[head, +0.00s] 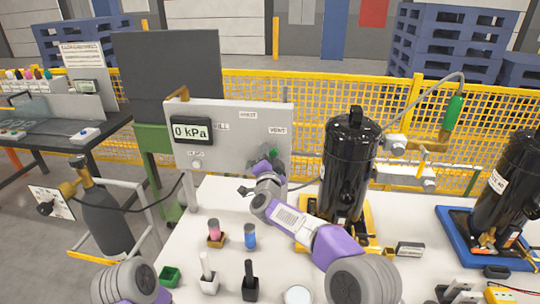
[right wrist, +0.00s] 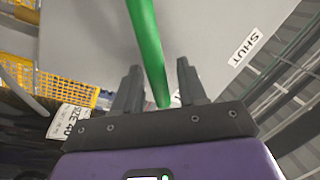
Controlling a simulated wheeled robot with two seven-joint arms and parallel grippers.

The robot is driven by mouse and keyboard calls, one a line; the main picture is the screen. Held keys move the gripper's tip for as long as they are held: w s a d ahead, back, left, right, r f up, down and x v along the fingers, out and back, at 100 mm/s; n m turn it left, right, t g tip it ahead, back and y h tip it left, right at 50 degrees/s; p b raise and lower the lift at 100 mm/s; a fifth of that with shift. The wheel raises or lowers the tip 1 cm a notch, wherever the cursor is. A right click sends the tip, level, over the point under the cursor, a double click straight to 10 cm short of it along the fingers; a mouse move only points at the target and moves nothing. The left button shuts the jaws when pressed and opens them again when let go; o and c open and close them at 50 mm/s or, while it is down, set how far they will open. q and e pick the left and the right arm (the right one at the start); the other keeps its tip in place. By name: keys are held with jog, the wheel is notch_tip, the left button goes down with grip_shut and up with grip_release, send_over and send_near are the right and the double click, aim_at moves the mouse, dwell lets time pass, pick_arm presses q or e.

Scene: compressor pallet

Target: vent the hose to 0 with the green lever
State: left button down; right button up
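The grey panel (head: 225,120) carries a gauge display (head: 192,131) that reads 0 kPa. The green lever (head: 272,154) shows in part below the VENT label (head: 277,130), with my right gripper (head: 268,163) at it. In the right wrist view the green lever (right wrist: 147,40) runs down between the two dark fingers of my right gripper (right wrist: 159,78). The fingers stand apart with a gap on each side of the lever. A SHUT label (right wrist: 245,47) is to the right there. My left gripper is not in view.
A black cylinder (head: 350,160) on a yellow base stands right of the panel on the white table (head: 215,282). Small pots and coloured pegs stand at the front left. Another black cylinder (head: 500,190) sits on a blue tray at far right. Yellow mesh fencing (head: 320,95) is behind.

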jog(key=shift+s, duration=0.15)
jog(key=s+f, duration=0.1)
jog(key=s, duration=0.6)
jog(key=shift+s+f, duration=0.15)
dwell(0.3)
